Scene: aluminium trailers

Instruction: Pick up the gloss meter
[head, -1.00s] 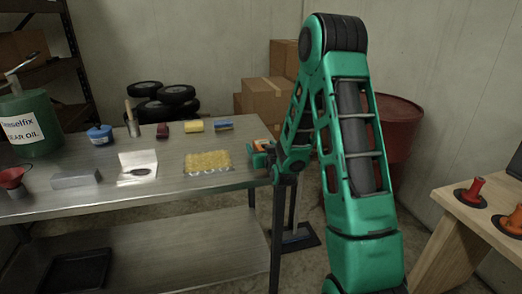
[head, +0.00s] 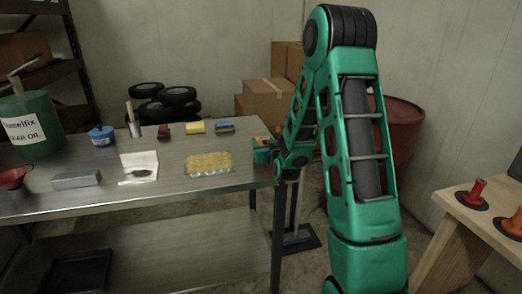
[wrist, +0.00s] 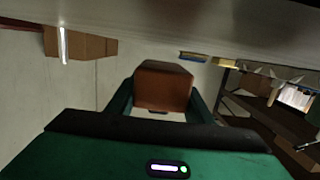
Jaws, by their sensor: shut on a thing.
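An orange-brown block, which I take to be the gloss meter (wrist: 163,88), sits between the two green fingers of my gripper (wrist: 162,98) in the wrist view. The fingers close on its sides. In the head view my gripper (head: 262,152) is at the right end of the metal table (head: 228,190), and only a small orange part of the block (head: 262,143) shows. The rest is hidden by the gripper and arm. I cannot tell whether the block is clear of the tabletop.
On the table are a yellow sponge-like tray (head: 209,163), a grey block (head: 76,180), a blue tub (head: 101,135) and a green oil can (head: 32,125). Cardboard boxes (head: 268,105) and a red drum (head: 400,130) stand behind. A wooden bench (head: 450,215) is at the right.

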